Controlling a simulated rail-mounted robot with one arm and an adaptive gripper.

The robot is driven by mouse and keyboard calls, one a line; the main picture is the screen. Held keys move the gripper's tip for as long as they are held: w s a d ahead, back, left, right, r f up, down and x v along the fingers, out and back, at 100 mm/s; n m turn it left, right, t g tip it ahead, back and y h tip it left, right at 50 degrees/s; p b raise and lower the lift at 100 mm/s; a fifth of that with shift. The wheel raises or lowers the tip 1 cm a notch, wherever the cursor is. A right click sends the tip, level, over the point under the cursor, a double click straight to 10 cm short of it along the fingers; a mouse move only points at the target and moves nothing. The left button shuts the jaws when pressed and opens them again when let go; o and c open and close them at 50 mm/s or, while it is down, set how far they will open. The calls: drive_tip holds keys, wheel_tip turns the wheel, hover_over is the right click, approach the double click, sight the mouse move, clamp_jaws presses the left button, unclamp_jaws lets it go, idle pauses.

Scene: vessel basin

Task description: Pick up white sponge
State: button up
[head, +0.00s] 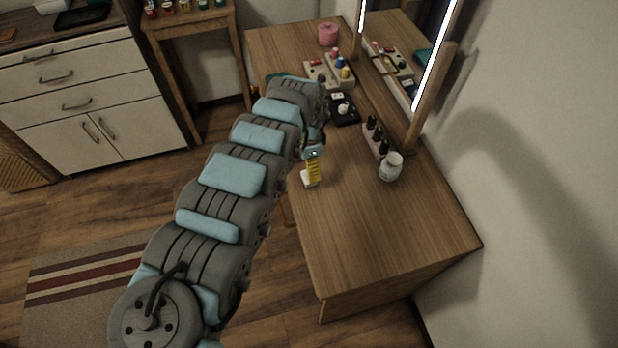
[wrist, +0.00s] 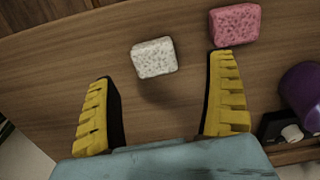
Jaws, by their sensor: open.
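The white sponge (wrist: 154,57) lies flat on the wooden table in the wrist view. It is just beyond and between my open fingers, nearer the middle, with a dark shadow below it. My gripper (wrist: 163,68) has its two yellow fingers spread wide, with nothing between them. In the head view my gripper (head: 313,170) hangs over the table's left edge. A small white patch beside its yellow finger there looks like the white sponge (head: 306,180), partly hidden.
A pink sponge (wrist: 235,24) lies close beyond the right fingertip. A purple round object (wrist: 302,88) stands to the right. The table's front part (head: 385,235) is clear.

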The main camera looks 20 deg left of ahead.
drive_tip(key=shift+s+d+f+b, duration=0.1)
drive_tip(key=shift+d+f+b, duration=0.1)
drive_tip(key=shift+f, duration=1.15)
drive_tip(key=shift+s+d+f+b, duration=0.1)
drive_tip(key=shift+f+b, duration=0.1)
drive_tip(key=shift+f, duration=1.1)
drive_tip(key=c, duration=0.9)
